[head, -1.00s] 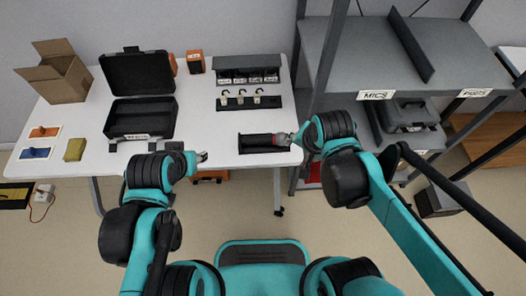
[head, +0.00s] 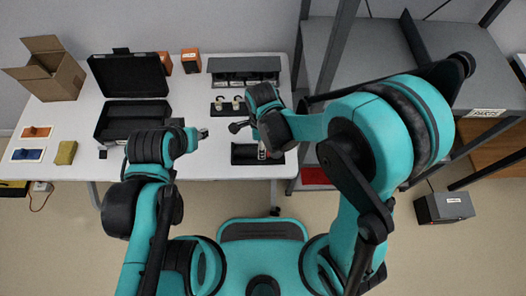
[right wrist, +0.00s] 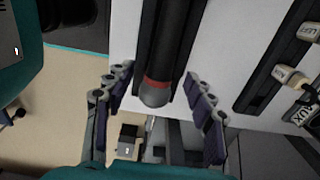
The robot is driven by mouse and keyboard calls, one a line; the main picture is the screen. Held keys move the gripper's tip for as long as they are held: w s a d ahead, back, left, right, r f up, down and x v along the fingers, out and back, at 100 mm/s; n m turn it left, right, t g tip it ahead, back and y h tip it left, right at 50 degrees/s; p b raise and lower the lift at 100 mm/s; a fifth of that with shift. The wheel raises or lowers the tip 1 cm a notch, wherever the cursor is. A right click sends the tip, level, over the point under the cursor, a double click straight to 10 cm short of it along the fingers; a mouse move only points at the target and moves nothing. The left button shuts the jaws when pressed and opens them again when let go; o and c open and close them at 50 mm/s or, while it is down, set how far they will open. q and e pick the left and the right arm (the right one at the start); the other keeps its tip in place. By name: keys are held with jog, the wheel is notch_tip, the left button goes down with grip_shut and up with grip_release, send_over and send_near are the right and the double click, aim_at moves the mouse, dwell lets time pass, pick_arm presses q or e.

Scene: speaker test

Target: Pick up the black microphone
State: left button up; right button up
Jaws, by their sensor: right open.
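The black microphone (right wrist: 160,60) has a red band and a grey rounded head. In the right wrist view it lies in a dark tray (right wrist: 196,22) on the white table. My right gripper (right wrist: 157,115) is open, with one finger on each side of the microphone's head end and gaps between. In the head view my right wrist is over the dark tray (head: 242,160) and hides most of the microphone. My left gripper (head: 203,134) is over the table's front part, apart from the microphone; its opening is too small to judge.
An open black case (head: 112,122) stands left of centre. A cardboard box (head: 50,72), orange boxes (head: 191,62) and a black rack (head: 228,66) are farther back. Small white-tagged connectors (head: 219,104) sit behind the tray. Grey shelving (head: 365,50) stands to the right.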

jog(key=f, duration=0.1)
jog(key=f+b, duration=0.1)
jog(key=f, duration=0.1)
jog(key=shift+w+d+f, duration=0.1)
jog(key=shift+d, duration=0.1)
jog(key=shift+f+b, duration=0.35)
jog(key=shift+f, duration=0.05)
jog(key=shift+r, duration=0.1)
jog(key=shift+c, duration=1)
grip_shut()
